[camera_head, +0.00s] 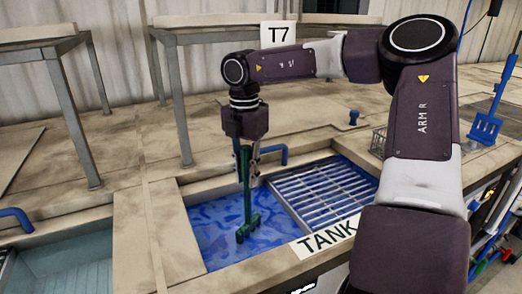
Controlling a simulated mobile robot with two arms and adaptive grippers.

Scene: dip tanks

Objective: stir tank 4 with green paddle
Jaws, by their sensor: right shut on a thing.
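My right gripper (246,150) points straight down over a tank of blue liquid. It is shut on the upper part of the green paddle (247,195). The paddle hangs upright, and its forked lower end is at the blue liquid (208,218); I cannot tell how deep it reaches. The tank carries a white label reading "TANK" (325,237); its number is hidden behind my right arm. My left gripper is not in view.
A metal grate (322,192) covers the tank's right part. Another tank (65,268) with pale liquid lies at left. A blue paddle (487,125) stands at right. A "T7" sign (278,34) and metal-legged tables (172,90) are behind.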

